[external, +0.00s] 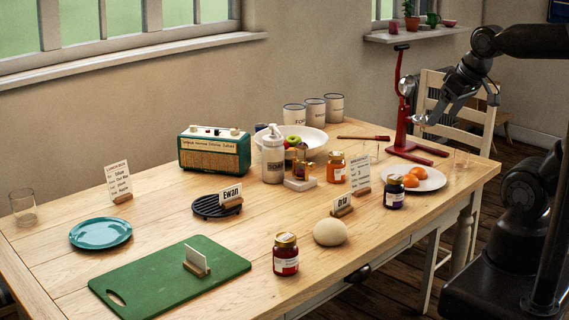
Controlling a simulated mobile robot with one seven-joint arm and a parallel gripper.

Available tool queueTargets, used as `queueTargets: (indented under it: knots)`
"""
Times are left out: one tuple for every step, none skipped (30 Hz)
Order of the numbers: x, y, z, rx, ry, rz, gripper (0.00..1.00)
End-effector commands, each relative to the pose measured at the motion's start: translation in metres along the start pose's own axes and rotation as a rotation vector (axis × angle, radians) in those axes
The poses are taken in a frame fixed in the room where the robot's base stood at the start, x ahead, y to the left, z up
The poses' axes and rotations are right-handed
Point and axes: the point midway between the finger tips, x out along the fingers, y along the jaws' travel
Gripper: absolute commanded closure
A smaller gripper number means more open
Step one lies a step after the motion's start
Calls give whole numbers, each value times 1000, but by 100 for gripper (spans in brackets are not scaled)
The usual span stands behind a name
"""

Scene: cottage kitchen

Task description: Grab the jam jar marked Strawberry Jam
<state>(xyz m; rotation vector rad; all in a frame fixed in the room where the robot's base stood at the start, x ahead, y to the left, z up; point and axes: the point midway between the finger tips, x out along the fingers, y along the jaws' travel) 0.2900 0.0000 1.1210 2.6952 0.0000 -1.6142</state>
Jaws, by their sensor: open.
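Three jam jars stand upright on the wooden table, and their labels are too small to read. A red jar with a gold lid (286,258) stands at the table's front edge. An orange jar (335,169) stands further back, beside a small caddy. A dark purple jar (394,194) stands in front of the white plate at the right. I cannot tell from the labels which is Strawberry Jam; the red jar has the strawberry-like colour. My gripper (424,119) is open and apart from all three jars, raised over the table's right end near the red press.
The red press (404,110) stands tall at the right end. A plate with oranges (431,180), a dough ball (330,232) and name cards crowd the jars. A green board (150,282) lies left of the red jar. A soap bottle (273,160) stands mid-table.

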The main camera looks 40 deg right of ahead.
Motion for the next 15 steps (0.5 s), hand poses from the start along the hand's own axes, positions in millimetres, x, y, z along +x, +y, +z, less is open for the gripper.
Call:
queueTargets:
  knots:
    - [0,0,0,0,0,0,21]
    - [0,0,0,0,0,0,24]
    - [0,0,0,0,0,0,27]
    - [0,0,0,0,0,0,28]
    - [0,0,0,0,0,0,28]
    - [0,0,0,0,0,0,28]
    - [0,0,0,0,0,0,28]
    - [0,0,0,0,0,0,28]
    - [0,0,0,0,0,0,28]
    - [0,0,0,0,0,-1,28]
    - [1,-1,-1,-1,1,-3,28]
    - [3,-3,-3,-2,3,-9,28]
    - [5,-5,-5,-3,6,-16,28]
    - [8,-8,-8,-3,11,-25,28]
    - [14,-13,-14,-5,19,-41,28]
